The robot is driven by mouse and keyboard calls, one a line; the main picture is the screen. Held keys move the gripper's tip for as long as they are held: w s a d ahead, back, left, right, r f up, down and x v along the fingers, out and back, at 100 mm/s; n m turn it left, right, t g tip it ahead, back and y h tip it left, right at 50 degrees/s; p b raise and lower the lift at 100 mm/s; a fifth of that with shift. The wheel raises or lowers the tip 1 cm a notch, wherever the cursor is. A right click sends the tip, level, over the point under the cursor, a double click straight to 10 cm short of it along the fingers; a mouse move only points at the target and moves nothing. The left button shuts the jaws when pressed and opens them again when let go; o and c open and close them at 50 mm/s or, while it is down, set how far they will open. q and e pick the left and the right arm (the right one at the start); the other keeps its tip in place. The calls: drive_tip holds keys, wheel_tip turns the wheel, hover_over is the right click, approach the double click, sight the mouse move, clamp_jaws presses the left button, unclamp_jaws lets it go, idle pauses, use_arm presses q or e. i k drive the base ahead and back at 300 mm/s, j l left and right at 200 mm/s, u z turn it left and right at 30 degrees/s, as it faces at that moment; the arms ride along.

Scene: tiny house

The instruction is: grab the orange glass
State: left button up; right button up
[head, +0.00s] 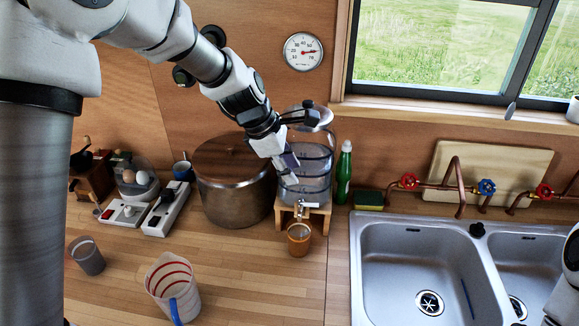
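The orange glass (299,240) stands upright on the wooden counter, below the tap of a clear glass dispenser (312,186). My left gripper (300,143) is in front of the dispenser, above the orange glass and apart from it. Its fingers are spread, one toward the upper right and one pointing down, and I see nothing held between them. Part of my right arm shows at the lower right edge; its gripper is not in view.
A large lidded pot (234,190) stands left of the dispenser. A measuring jug (174,287) and a grey cup (87,256) stand on the counter at the left. A green bottle (344,172) and a steel sink (420,232) are to the right. Counter around the jug is clear.

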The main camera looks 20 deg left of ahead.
sight(299, 234)
drive_tip(key=k, duration=1)
